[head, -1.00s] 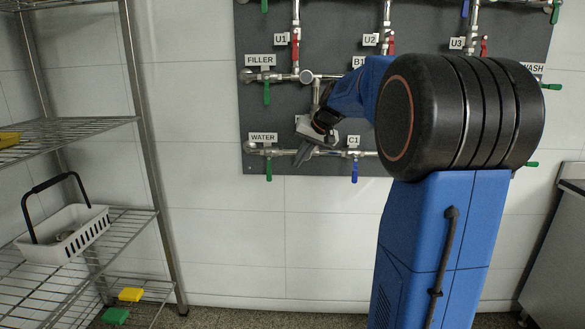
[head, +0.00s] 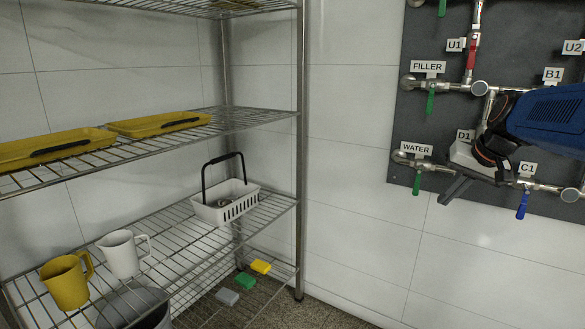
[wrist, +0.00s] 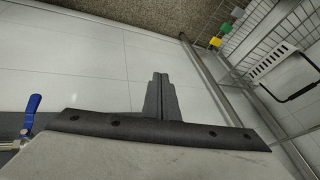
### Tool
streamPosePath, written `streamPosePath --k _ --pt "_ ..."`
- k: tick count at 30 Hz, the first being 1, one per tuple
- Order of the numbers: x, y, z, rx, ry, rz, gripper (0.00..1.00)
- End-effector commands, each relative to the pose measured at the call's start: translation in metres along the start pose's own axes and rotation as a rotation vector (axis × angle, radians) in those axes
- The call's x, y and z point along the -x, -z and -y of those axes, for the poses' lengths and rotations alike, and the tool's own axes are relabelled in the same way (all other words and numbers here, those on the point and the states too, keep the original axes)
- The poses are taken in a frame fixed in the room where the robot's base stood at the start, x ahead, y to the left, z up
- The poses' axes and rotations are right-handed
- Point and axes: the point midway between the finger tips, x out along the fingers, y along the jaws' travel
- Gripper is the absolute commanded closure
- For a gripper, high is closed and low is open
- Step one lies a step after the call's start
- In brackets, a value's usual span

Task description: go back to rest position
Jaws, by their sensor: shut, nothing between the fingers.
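My gripper (head: 456,188) is at the right of the head view, in front of the pipe panel, between the WATER label and the C1 label. Its fingers point down and to the left. In the wrist view my gripper (wrist: 158,92) shows its two fingers together, with nothing between them. White wall tiles and the floor lie beyond the fingertips. My blue arm reaches in from the right edge and hides part of the lower pipe.
The panel (head: 408,120) carries pipes and a green-handled WATER valve (head: 418,184), with a blue-handled C1 valve (head: 522,205). A wire shelf (head: 270,122) stands left, holding yellow trays (head: 160,124), a white basket (head: 226,203), and yellow (head: 66,281) and white (head: 121,255) jugs. The wall between is clear.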

Motion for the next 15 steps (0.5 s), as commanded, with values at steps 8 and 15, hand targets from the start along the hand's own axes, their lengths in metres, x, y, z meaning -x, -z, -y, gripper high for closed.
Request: streamPosePath --k 8,15 --pt "-0.001 -0.122 0.021 0.133 -0.054 0.035 1.00" --pt "-0.010 -0.220 0.013 0.250 -0.098 0.052 1.00"
